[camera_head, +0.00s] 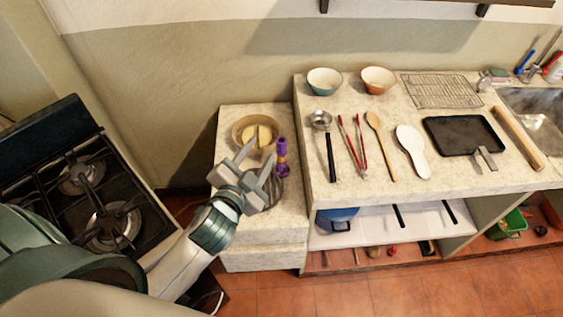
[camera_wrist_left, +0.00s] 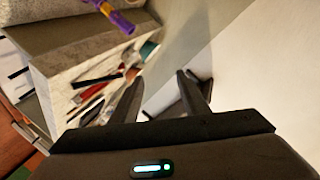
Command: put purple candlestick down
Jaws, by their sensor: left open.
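The purple candlestick (camera_head: 282,160), with a yellow band, stands upright on the low stone counter (camera_head: 272,228) between the stove and the long counter. It also shows at the top edge of the left wrist view (camera_wrist_left: 118,18), partly cut off. My left gripper (camera_head: 259,150) is just left of the candlestick in the head view, its two fingers spread and nothing between them. In the left wrist view the open fingers (camera_wrist_left: 160,82) point away from the candlestick, which is outside them. My right gripper is not in view.
A wooden bowl (camera_head: 239,127) with pale pieces stands behind my gripper. A dark round item lies partly hidden under the gripper. The gas stove (camera_head: 85,180) is left. The long counter (camera_head: 350,185) at right holds bowls, utensils, a rack (camera_head: 440,90) and a black tray (camera_head: 463,134).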

